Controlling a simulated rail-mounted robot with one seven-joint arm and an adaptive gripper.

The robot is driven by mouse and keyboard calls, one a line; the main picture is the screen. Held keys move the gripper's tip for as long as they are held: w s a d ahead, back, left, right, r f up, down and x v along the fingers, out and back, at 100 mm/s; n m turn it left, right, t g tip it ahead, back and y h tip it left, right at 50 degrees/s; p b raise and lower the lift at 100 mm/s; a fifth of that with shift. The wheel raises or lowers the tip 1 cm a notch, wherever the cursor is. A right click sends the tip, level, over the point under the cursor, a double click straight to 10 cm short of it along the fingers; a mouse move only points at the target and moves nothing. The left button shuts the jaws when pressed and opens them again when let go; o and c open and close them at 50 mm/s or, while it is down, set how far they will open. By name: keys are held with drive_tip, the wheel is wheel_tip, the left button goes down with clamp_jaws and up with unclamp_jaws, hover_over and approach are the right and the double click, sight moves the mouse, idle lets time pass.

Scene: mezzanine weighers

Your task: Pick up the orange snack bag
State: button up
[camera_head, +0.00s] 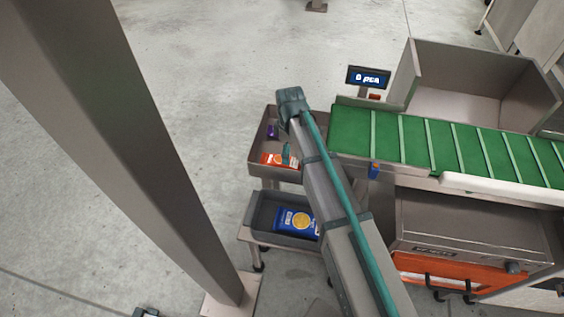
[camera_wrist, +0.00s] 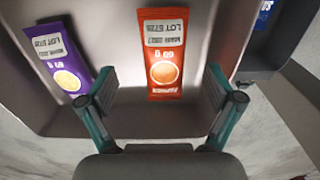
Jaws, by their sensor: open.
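The orange snack bag (camera_wrist: 164,56) lies in a grey tray (camera_wrist: 108,22), label side toward the wrist camera. In the wrist view my gripper (camera_wrist: 160,84) is open and empty, with one finger to each side of the bag's lower end. I cannot tell how far the fingers are above it. In the head view the orange bag (camera_head: 270,158) shows in the upper tray (camera_head: 257,134), and my arm covers part of that tray. A purple snack bag (camera_wrist: 62,60) lies left of the orange one, close to the left finger.
A lower tray (camera_head: 252,216) holds a blue bag (camera_head: 296,222). A green conveyor belt (camera_head: 390,140) and a counter display (camera_head: 368,77) stand right of the upper tray. A grey post (camera_head: 130,130) rises at left. Open floor lies behind the trays.

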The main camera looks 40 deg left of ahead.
sight(268, 159)
drive_tip(key=shift+s+f, duration=0.15)
drive_tip(key=shift+f, duration=1.35)
drive_tip(key=shift+s+f, duration=0.15)
drive_tip(key=shift+f, duration=1.35)
drive_tip(key=c, duration=1.2)
